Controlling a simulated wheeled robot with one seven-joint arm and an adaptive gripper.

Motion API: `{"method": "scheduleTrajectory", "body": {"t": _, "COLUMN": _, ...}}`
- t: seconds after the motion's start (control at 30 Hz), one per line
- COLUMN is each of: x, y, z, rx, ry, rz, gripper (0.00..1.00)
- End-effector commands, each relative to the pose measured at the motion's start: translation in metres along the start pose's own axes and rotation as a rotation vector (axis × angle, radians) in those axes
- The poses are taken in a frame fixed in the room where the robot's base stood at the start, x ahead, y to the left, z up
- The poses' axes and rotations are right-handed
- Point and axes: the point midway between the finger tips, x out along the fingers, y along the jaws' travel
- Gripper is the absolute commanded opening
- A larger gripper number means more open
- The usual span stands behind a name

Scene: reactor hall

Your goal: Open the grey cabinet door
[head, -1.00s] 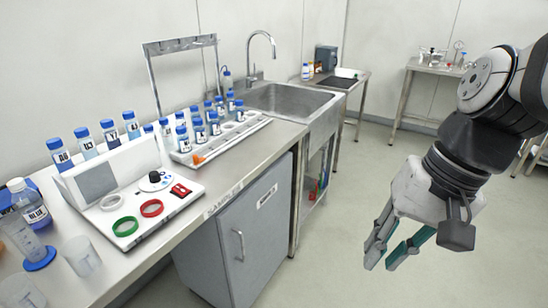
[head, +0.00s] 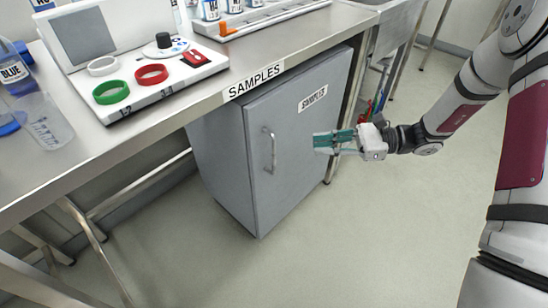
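The grey cabinet (head: 222,165) stands on the floor under the bench. Its grey door (head: 300,160) faces right and looks closed, with a "SAMPLES" label near its top. A vertical metal handle (head: 271,150) is on the door's left side. My gripper (head: 322,142) is in front of the door, to the right of the handle, with its green-padded fingers pointing left toward it. The fingers look apart with nothing between them. The handle is clear of the fingers in the picture; the exact depth gap cannot be told.
The steel bench top (head: 190,110) overhangs the cabinet. It carries a white device with a green ring (head: 111,92) and a red ring (head: 151,75), and a rack of bottles. Bench legs (head: 85,225) stand left of the cabinet. The floor (head: 400,230) in front is clear.

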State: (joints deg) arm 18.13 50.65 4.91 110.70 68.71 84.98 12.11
Motion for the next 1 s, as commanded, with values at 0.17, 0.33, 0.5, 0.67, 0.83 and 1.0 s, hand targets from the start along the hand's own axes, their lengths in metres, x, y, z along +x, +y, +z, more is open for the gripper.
{"method": "scheduleTrajectory", "body": {"t": 0.17, "x": 0.0, "y": -0.015, "z": -0.058, "rx": 0.102, "ry": -0.098, "rz": -0.103, "gripper": 0.18}}
{"method": "scheduleTrajectory", "body": {"t": 0.33, "x": 0.001, "y": -0.02, "z": -0.073, "rx": 0.133, "ry": -0.13, "rz": -0.141, "gripper": 0.18}}
{"method": "scheduleTrajectory", "body": {"t": 0.5, "x": 0.018, "y": -0.023, "z": -0.072, "rx": 0.134, "ry": -0.132, "rz": -0.141, "gripper": 0.18}}
{"method": "scheduleTrajectory", "body": {"t": 0.67, "x": 0.048, "y": -0.026, "z": -0.069, "rx": 0.134, "ry": -0.131, "rz": -0.138, "gripper": 0.18}}
{"method": "scheduleTrajectory", "body": {"t": 0.83, "x": 0.081, "y": -0.031, "z": -0.065, "rx": 0.133, "ry": -0.131, "rz": -0.138, "gripper": 0.18}}
{"method": "scheduleTrajectory", "body": {"t": 1.0, "x": 0.11, "y": -0.036, "z": -0.061, "rx": 0.133, "ry": -0.13, "rz": -0.139, "gripper": 0.18}}
